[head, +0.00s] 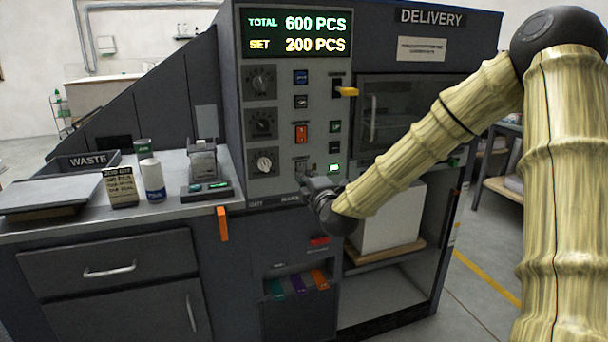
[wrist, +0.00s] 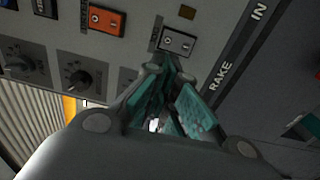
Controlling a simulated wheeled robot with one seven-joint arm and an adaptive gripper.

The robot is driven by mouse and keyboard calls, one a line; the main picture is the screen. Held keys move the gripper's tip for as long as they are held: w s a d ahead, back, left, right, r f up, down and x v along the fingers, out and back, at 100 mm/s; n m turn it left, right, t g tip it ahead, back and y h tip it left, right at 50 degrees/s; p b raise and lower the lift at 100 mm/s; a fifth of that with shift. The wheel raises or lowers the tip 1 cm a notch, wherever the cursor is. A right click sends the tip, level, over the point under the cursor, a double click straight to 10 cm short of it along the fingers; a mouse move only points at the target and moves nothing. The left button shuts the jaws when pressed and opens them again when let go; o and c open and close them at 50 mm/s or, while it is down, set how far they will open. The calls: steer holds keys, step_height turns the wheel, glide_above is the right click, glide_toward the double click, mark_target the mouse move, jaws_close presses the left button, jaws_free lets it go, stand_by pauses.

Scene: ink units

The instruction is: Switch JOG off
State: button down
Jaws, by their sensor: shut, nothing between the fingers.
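A grey rocker switch (wrist: 178,41) sits on the machine's panel in the wrist view, with a small label beside it that is too small to read surely; I take it for JOG. In the head view this switch (head: 301,164) shows just above my gripper. Which side of the rocker is pressed in, I cannot tell. My gripper (wrist: 168,74) is shut and empty, its fingertips close to the lower edge of the switch; contact cannot be told. In the head view my gripper (head: 304,182) is at the lower part of the panel, partly hidden by my wrist.
An orange-red rocker (wrist: 103,20) is near the grey one; it also shows in the head view (head: 301,134). A yellow lever (head: 347,91) sticks out above.

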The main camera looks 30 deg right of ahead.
steer(key=v, duration=0.6)
steer(key=shift+s+r, duration=0.3)
steer(key=shift+r, duration=0.2)
